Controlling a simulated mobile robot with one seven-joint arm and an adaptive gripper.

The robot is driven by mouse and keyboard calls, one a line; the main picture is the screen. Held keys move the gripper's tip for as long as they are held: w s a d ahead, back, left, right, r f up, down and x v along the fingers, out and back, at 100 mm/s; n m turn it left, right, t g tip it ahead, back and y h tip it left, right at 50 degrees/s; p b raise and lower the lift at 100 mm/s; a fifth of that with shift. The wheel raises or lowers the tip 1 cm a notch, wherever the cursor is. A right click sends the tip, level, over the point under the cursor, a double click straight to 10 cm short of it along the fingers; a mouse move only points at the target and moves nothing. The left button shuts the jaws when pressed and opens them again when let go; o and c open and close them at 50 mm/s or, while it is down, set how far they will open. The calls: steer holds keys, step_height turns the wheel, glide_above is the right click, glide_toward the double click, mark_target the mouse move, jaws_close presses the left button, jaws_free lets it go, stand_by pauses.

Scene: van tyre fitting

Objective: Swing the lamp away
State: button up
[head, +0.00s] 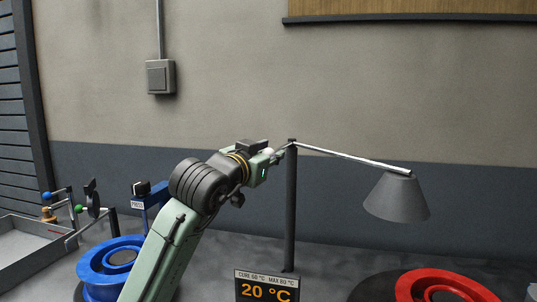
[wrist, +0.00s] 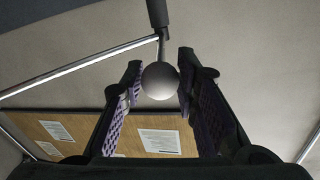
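The lamp has a grey cone shade (head: 397,199) at the right end of a thin metal arm (head: 350,156). The arm pivots at the top of a dark upright post (head: 291,215). In the wrist view a round grey knob (wrist: 160,81) sits on a short stem near the post top, with the lamp arm (wrist: 85,65) running off left. My gripper (head: 275,154) is at the knob, just left of the post. In the wrist view its fingers (wrist: 160,76) are spread to either side of the knob, with little gap; firm contact is not visible.
A red wheel rim (head: 445,284) on a dark tyre lies under the shade. A display (head: 266,288) reading 20 °C stands in front of the post. A blue rim (head: 115,262) and a grey tray (head: 30,250) are at left. The wall is behind.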

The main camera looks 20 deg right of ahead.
jaws_close()
stand_by(0.3)
